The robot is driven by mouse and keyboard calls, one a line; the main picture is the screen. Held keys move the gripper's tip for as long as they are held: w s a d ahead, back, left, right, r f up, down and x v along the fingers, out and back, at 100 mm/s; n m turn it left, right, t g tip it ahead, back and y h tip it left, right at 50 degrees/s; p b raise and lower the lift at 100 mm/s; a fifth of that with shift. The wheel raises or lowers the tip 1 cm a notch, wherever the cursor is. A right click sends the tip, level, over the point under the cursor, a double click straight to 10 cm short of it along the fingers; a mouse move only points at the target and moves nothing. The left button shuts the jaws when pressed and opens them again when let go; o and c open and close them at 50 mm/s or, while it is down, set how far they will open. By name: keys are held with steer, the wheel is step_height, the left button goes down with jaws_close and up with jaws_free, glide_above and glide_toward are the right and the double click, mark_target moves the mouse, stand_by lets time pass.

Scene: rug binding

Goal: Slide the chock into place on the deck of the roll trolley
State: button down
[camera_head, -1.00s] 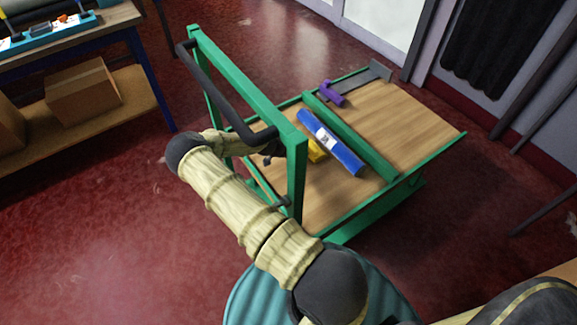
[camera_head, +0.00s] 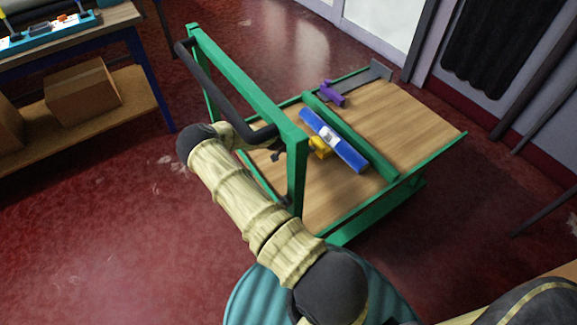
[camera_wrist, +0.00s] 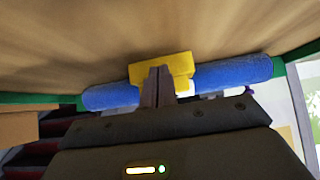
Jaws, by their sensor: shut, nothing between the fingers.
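The yellow chock (camera_head: 319,148) lies on the wooden deck of the green roll trolley (camera_head: 415,108). It sits against or very close to the near side of a blue roll (camera_head: 345,152), which lies beside a raised green bar across the deck. In the wrist view the chock (camera_wrist: 178,66) is in front of the blue roll (camera_wrist: 235,73). My gripper (camera_wrist: 158,72) is shut and empty, its fingertips at the chock's near face and seemingly touching it. In the head view my gripper (camera_head: 280,154) is small and partly hidden by the trolley's upright.
A purple clamp-like tool (camera_head: 331,93) and a grey flat piece lie at the deck's far end. The trolley's green handle frame (camera_head: 297,175) with a dark bar (camera_head: 215,92) stands close to my arm. A bench with cardboard boxes (camera_head: 82,92) is at left.

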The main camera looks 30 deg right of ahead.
steer(key=shift+d+b, duration=0.4)
steer(key=shift+d, duration=0.85)
steer(key=shift+a, duration=0.1)
steer(key=shift+a, duration=1.45)
step_height(320, 180, up, 8)
steer(key=p, duration=0.4)
steer(key=shift+f, duration=0.1)
stand_by(0.4)
